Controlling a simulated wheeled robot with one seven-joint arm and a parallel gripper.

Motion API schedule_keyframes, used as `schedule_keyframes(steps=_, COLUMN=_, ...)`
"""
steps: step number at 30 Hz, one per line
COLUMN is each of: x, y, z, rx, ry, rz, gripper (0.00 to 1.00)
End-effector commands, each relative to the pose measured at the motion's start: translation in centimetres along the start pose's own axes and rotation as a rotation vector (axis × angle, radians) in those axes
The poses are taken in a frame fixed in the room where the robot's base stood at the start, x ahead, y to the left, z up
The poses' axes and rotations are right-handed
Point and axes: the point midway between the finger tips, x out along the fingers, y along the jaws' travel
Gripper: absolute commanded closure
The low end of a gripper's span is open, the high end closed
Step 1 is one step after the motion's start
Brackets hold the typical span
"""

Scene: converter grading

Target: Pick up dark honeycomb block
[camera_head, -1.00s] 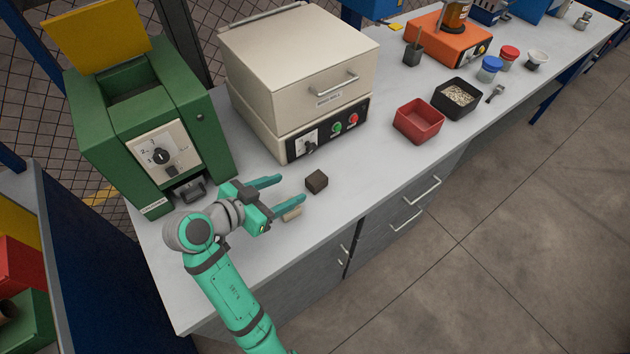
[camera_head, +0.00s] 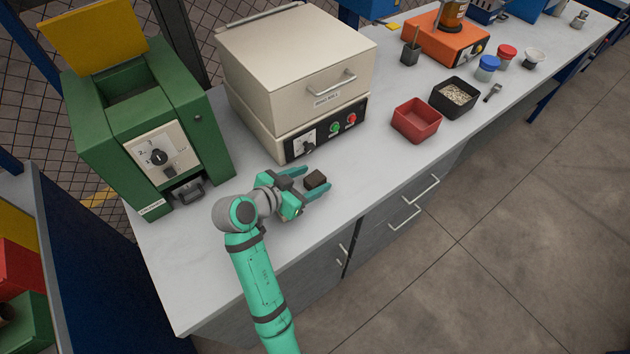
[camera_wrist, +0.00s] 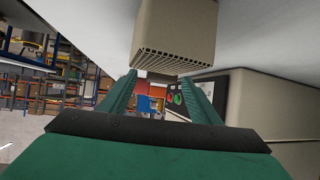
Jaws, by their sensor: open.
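The dark honeycomb block (camera_head: 315,179) is a small dark brown cube on the grey-white bench, in front of the cream furnace. My gripper (camera_head: 306,181) is open and low over the bench, its two teal fingers on either side of the block with the fingertips near it. I see no grip on it. In the wrist view my gripper (camera_wrist: 161,88) reaches forward, and a pale tan block with a honeycomb face (camera_wrist: 175,40) fills the upper middle.
The cream furnace (camera_head: 290,75) stands close behind my gripper, and the green machine (camera_head: 150,120) is to its left. A red bin (camera_head: 416,120) and a black tray of pellets (camera_head: 455,98) sit to the right. Bare bench lies between block and red bin.

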Motion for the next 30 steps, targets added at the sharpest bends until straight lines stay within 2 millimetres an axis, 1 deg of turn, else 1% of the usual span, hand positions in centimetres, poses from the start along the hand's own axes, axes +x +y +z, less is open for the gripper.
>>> schedule_keyframes(steps=4, x=0.0, y=0.0, z=0.0, rx=0.000, ry=0.000, rz=0.000, gripper=0.43)
schedule_keyframes(steps=5, x=0.0, y=0.0, z=0.0, rx=0.000, ry=0.000, rz=0.000, gripper=0.45)
schedule_keyframes(steps=6, x=0.0, y=0.0, z=0.0, rx=0.000, ry=0.000, rz=0.000, gripper=0.55)
schedule_keyframes(steps=8, x=0.0, y=0.0, z=0.0, rx=0.000, ry=0.000, rz=0.000, gripper=0.69)
schedule_keyframes(steps=9, x=0.0, y=0.0, z=0.0, rx=0.000, ry=0.000, rz=0.000, gripper=0.79)
schedule_keyframes(steps=10, x=0.0, y=0.0, z=0.0, rx=0.000, ry=0.000, rz=0.000, gripper=0.86)
schedule_keyframes(steps=11, x=0.0, y=0.0, z=0.0, rx=0.000, ry=0.000, rz=0.000, gripper=0.89)
schedule_keyframes(steps=23, x=-0.2, y=0.0, z=-0.4, rx=0.003, ry=0.001, rz=0.000, gripper=0.90)
schedule_keyframes(steps=26, x=-0.4, y=0.0, z=-0.9, rx=0.003, ry=0.002, rz=0.000, gripper=0.90)
schedule_keyframes(steps=30, x=-1.0, y=0.2, z=-2.2, rx=0.006, ry=0.002, rz=0.003, gripper=0.90)
